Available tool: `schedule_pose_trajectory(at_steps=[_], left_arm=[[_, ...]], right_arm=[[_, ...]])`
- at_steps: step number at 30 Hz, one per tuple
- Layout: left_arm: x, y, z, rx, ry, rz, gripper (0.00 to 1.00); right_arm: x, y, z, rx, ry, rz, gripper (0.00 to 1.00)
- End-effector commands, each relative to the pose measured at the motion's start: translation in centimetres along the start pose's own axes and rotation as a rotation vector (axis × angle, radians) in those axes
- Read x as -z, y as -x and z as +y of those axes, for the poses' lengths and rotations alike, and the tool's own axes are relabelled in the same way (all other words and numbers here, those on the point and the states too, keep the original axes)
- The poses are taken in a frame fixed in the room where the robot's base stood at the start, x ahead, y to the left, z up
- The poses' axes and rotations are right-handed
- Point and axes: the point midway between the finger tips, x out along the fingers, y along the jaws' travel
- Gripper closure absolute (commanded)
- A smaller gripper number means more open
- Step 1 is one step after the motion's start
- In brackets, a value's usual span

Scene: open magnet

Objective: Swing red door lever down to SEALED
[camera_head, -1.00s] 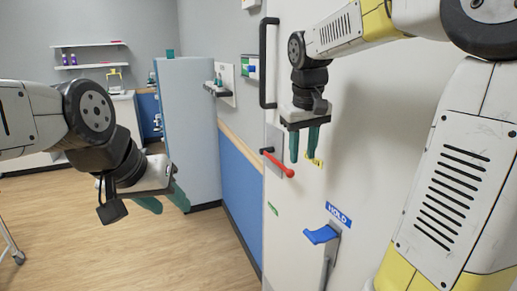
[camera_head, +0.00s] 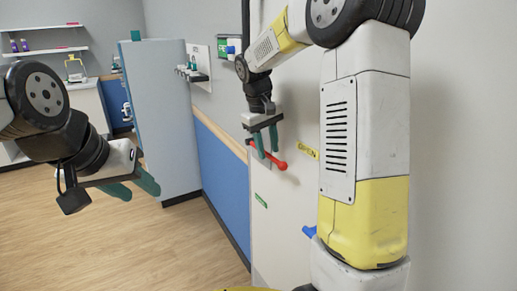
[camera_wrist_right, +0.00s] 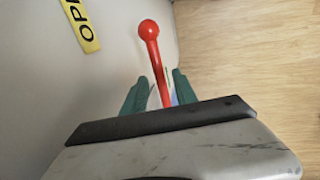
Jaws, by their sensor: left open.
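The red door lever (camera_head: 281,164) has a ball tip and sticks out from the white door, beside the yellow OPEN label (camera_head: 308,151). It also shows in the right wrist view (camera_wrist_right: 153,55), tip toward the top. My right gripper (camera_head: 267,152) is open at the lever. In the wrist view the lever runs between its two green fingers (camera_wrist_right: 160,88), with a gap visible on each side. The lever's base is hidden behind the gripper. My left gripper (camera_head: 136,187) is open and empty, over the floor at the left, away from the door.
A small green label (camera_head: 261,201) sits on the door below the lever, its text unreadable. A blue handle (camera_head: 309,231) shows lower right, partly behind my right arm. A tall grey-blue cabinet (camera_head: 160,110) stands to the left. The wood floor (camera_head: 180,245) is clear.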

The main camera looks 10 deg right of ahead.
Motion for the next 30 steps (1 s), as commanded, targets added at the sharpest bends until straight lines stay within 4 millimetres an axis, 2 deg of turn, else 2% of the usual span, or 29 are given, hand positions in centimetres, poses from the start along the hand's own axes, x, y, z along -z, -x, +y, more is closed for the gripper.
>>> schedule_pose_trajectory(at_steps=[3, 11, 16, 30], left_arm=[[0.0, 0.0, 0.0, 0.0, 0.0, 0.0, 0.57], [0.0, -0.01, 0.0, 0.0, 0.0, 0.0, 0.57], [0.01, -0.01, 0.0, 0.0, 0.0, 0.0, 0.57], [0.01, -0.01, 0.0, 0.0, 0.0, 0.0, 0.57]], right_arm=[[-0.04, -0.65, 0.01, 0.0, 0.0, 0.0, 0.66], [-0.02, -0.72, 0.0, 0.0, 0.0, 0.001, 0.68], [-0.02, -0.7, 0.0, 0.0, 0.0, 0.001, 1.0], [0.0, -0.67, -0.01, 0.0, 0.0, 0.001, 1.0]])
